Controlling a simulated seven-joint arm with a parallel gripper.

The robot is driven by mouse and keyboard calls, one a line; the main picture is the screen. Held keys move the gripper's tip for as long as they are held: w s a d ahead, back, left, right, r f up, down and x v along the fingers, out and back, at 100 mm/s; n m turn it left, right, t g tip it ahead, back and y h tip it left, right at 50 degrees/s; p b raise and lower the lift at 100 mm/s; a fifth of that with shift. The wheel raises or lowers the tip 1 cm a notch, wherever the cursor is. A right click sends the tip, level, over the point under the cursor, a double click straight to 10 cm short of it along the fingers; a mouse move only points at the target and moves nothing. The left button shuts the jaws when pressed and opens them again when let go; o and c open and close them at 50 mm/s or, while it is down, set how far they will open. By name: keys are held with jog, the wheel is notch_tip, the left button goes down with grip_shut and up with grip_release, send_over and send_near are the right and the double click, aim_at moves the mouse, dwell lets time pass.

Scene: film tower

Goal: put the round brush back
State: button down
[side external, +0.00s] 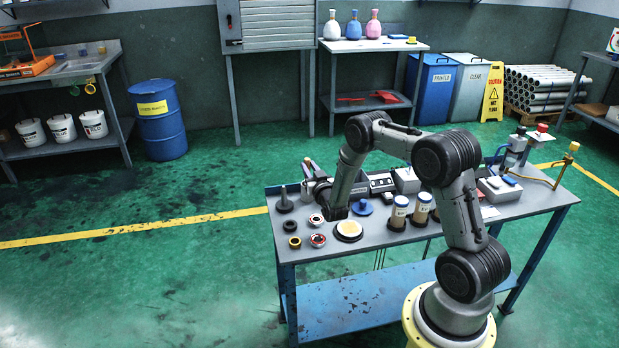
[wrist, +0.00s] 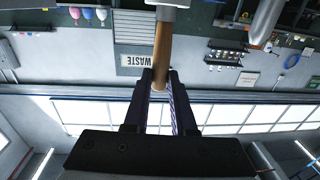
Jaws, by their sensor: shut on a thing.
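My gripper (wrist: 160,88) is shut on the brown wooden handle of the round brush (wrist: 162,50) in the wrist view. A pale metal-looking part (wrist: 168,4) sits at the handle's far end, cut off by the top edge; bristles are not clear. In the side external view my gripper (side external: 319,186) is above the left part of the workbench, partly hidden by my arm. A small light tip (side external: 307,161) shows beside it, apparently part of the brush. I cannot make out a holder for the brush.
The workbench (side external: 530,204) carries a dark cone-shaped stand (side external: 284,203), several small rings (side external: 317,240), a pale round disc (side external: 349,229), a blue round piece (side external: 362,207) and two capped jars (side external: 399,213). Grey boxes (side external: 405,181) stand behind. A brass-coloured stand (side external: 562,168) is at right.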

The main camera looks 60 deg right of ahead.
jog(key=shift+f, duration=1.55)
jog(key=shift+f, duration=0.1)
jog(key=c, duration=0.7)
grip_release()
jog(key=shift+c, duration=0.2)
